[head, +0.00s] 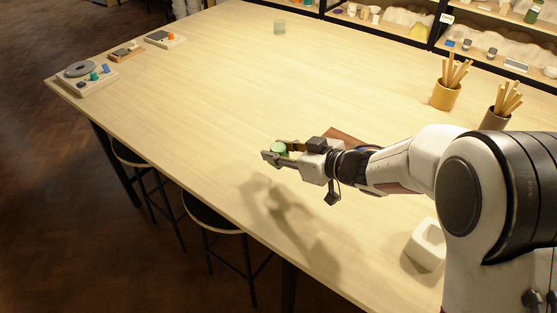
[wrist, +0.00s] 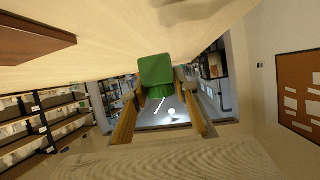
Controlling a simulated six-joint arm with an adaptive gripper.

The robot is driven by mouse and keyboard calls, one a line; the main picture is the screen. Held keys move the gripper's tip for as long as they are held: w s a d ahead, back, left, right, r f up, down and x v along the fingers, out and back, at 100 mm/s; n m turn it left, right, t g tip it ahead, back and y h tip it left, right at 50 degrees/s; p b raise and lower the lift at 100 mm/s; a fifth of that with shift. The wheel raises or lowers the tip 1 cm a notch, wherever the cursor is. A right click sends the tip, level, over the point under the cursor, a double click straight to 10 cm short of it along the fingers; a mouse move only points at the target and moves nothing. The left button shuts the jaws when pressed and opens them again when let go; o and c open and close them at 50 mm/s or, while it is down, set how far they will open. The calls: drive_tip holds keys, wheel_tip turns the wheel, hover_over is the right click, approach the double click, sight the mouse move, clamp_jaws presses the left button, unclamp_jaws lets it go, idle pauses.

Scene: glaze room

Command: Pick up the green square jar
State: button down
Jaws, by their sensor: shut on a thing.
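The green square jar (head: 279,148) sits between the fingers of my gripper (head: 277,152), out over the near part of the table. In the wrist view the jar (wrist: 155,72) shows as a solid green, square-sided shape with rounded corners. My gripper (wrist: 157,84) has one finger on each side of it and is shut on it. The arm reaches in level from the right. A shadow of arm and gripper lies on the table apart from them, so the jar appears to be held above the top. The fingers partly hide the jar in the head view.
A pale green cup-like thing (head: 279,27) stands at the table's far edge. A brown board (head: 341,135) lies behind my gripper. Two holders with sticks (head: 445,97) (head: 494,121) and a white block-like holder (head: 427,245) are at right. Small trays (head: 84,86) stand far left. The middle is clear.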

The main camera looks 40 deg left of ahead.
sight(278, 147)
drive_tip(key=shift+r, duration=2.3)
